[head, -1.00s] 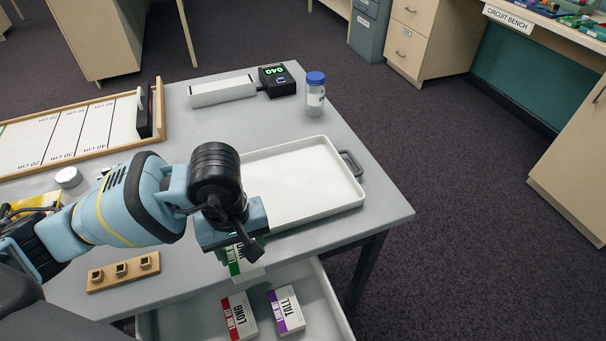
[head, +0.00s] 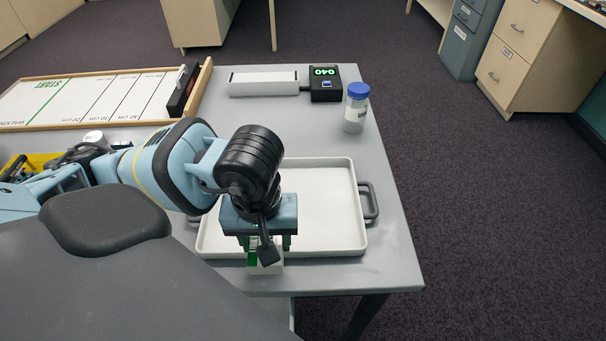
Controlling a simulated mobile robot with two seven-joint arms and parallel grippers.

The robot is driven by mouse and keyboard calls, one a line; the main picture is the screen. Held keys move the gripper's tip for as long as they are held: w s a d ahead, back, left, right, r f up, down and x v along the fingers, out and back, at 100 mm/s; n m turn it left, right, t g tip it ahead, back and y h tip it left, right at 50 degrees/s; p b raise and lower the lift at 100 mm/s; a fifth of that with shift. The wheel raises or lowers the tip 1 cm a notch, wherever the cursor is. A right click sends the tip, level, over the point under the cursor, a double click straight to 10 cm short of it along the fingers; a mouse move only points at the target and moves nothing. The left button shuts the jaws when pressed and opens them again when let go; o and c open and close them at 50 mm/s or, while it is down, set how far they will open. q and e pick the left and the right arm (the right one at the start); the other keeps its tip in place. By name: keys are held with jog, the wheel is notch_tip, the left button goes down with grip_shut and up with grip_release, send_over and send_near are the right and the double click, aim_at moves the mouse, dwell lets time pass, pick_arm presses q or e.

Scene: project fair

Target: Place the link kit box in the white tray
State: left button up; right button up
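My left gripper (head: 264,245) points down near the front edge of the white tray (head: 345,248). It is shut on a small white and green box (head: 271,264), which I take to be the link kit box; its lettering is not readable here. The arm and hand hide most of the box. The box overlaps the tray's near rim in the view, and I cannot tell how high it is above the table. The white tray lies flat on the grey table (head: 393,268), and its visible inside is empty. My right gripper is not in view.
A white bar (head: 262,85), a black display box (head: 325,83) and a blue-lidded jar (head: 356,108) stand behind the tray. Grey handles (head: 371,203) flank the tray.

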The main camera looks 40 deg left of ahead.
pick_arm(q)
jog(key=shift+w, duration=0.1)
jog(key=p, duration=0.1)
send_over(315, 205)
jog(key=shift+f, duration=2.45)
jog(key=shift+f, duration=0.2)
jog(key=o, duration=1)
notch_tip(315, 205, up, 12)
jog(key=shift+r+p, duration=0.2)
jog(key=shift+p, duration=0.15)
